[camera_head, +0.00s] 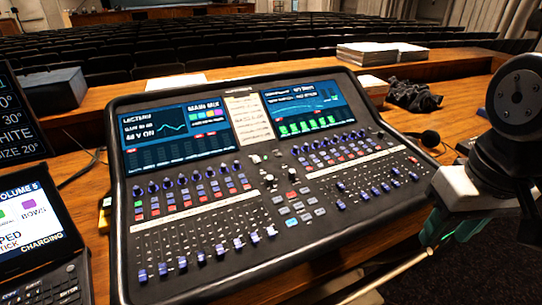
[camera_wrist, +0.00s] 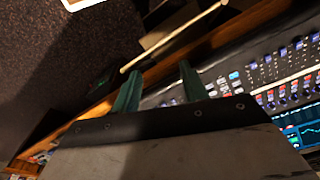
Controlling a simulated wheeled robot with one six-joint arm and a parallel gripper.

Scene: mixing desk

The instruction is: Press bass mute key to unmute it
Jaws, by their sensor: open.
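The mixing desk (camera_head: 270,160) stands on a wooden table, with two lit screens along its top. Below the screens, rows of small keys run across the left bank and the right bank, several of them lit red and one at the left lit green. The labels are too small to read, so I cannot tell which is the bass mute key. My gripper (camera_head: 445,224) is at the right, off the desk's right front edge, with its teal fingers apart. In the wrist view my gripper (camera_wrist: 160,88) shows its two fingers spread with nothing between them; the desk (camera_wrist: 228,72) lies to the right.
A pale stick (camera_head: 398,268) lies near the front right, also in the wrist view (camera_wrist: 175,37). Left are a tablet-like display (camera_head: 32,212) and a dark screen (camera_head: 18,115).

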